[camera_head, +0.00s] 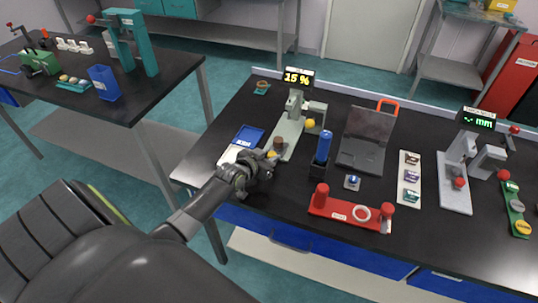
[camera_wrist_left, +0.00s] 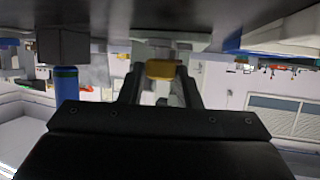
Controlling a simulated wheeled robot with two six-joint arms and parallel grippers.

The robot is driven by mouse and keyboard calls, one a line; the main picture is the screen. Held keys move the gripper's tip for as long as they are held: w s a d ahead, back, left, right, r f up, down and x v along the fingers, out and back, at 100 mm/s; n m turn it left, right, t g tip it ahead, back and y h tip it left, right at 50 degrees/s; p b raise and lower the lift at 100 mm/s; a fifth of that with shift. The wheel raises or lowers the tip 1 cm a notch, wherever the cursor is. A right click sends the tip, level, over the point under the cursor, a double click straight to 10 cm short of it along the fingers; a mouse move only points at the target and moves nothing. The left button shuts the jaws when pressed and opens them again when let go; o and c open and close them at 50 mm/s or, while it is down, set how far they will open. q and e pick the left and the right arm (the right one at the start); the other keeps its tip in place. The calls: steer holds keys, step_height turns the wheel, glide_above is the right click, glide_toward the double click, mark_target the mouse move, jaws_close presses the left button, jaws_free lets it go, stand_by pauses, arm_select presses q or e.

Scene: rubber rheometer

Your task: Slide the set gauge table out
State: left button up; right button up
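The gauge (camera_head: 292,112) with the "15 %" display (camera_head: 299,77) stands on the bench, a light grey stand with a long flat base. At its near end are a brown cylinder (camera_head: 278,143) and a yellow knob (camera_head: 271,154). I take this to be the set gauge; the edge between its base and its sliding table cannot be made out. My left gripper (camera_head: 266,160) is at the near end. In the left wrist view the yellow knob (camera_wrist_left: 160,69) sits between my left fingertips (camera_wrist_left: 160,74), with no clear gap on either side. My right gripper is not in view.
A blue tray (camera_head: 248,138) lies close left of the gripper. A red fixture (camera_head: 350,210) is in front. Another gauge (camera_head: 462,165) stands farther right.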

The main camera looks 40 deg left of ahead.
arm_select(q)
steer(key=o, duration=0.4)
steer(key=shift+d+f, duration=0.1)
steer(key=shift+s, duration=0.15)
steer(key=v, duration=1.7)
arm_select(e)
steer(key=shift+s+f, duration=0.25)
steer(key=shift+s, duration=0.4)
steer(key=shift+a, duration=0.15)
